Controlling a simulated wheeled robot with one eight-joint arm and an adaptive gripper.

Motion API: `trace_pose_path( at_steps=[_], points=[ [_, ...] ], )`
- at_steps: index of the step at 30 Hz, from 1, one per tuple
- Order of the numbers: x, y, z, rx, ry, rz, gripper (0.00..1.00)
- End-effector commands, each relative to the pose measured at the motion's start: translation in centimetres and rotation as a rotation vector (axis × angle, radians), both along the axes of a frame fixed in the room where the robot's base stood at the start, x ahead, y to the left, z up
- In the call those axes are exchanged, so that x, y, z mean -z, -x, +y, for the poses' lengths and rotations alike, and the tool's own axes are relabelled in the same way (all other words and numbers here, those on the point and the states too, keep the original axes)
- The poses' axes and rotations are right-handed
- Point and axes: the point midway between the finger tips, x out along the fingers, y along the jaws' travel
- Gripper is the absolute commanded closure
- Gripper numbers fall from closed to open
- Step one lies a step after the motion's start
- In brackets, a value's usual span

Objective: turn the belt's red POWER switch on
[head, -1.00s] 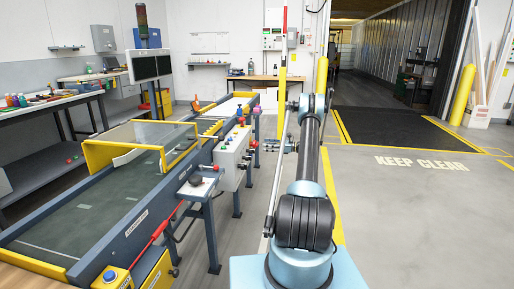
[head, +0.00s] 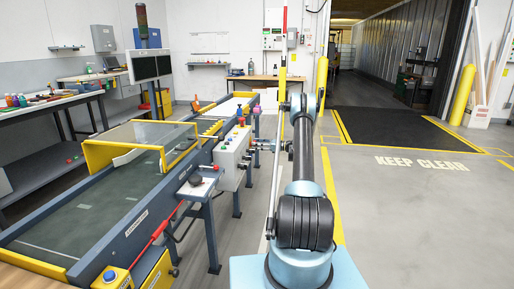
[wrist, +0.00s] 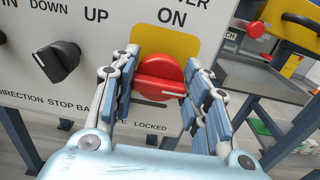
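The red POWER switch (wrist: 160,76) sits on a yellow plate (wrist: 180,43) on the control box's panel in the wrist view. "ON" is printed above it and "LOCKED" below. Its raised grip lies roughly crosswise, with a white mark toward the lower right. My gripper (wrist: 161,65) has one finger on each side of the switch, spread about as wide as it; firm contact cannot be told. In the head view my gripper (head: 262,146) is at the right side of the grey control box (head: 230,158), and the switch cannot be made out.
A black selector knob (wrist: 57,61) is left of the switch on the same panel. The conveyor belt (head: 85,222) runs along the left, with a small shelf holding a dark object (head: 196,180) beside it. The floor at right (head: 410,210) is clear.

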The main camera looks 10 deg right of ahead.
Motion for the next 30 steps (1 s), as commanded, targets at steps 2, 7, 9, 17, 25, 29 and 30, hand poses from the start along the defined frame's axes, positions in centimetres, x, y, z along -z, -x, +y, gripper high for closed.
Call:
trace_pose_path(
  at_steps=[2, 7, 9, 17, 25, 29, 30],
  points=[
    [-0.02, -0.05, -0.01, 0.001, 0.000, 0.000, 0.81],
    [-0.03, -0.07, -0.01, 0.002, 0.001, -0.003, 0.81],
    [-0.03, -0.07, -0.01, 0.002, 0.003, -0.010, 0.81],
    [-0.04, -0.07, 0.04, 0.002, 0.035, -0.108, 0.81],
    [-0.03, 0.02, 0.11, 0.003, 0.103, -0.320, 0.81],
    [0.00, 0.07, 0.14, 0.003, 0.141, -0.439, 0.81],
    [0.01, 0.09, 0.14, 0.002, 0.153, -0.474, 0.81]
  ],
)
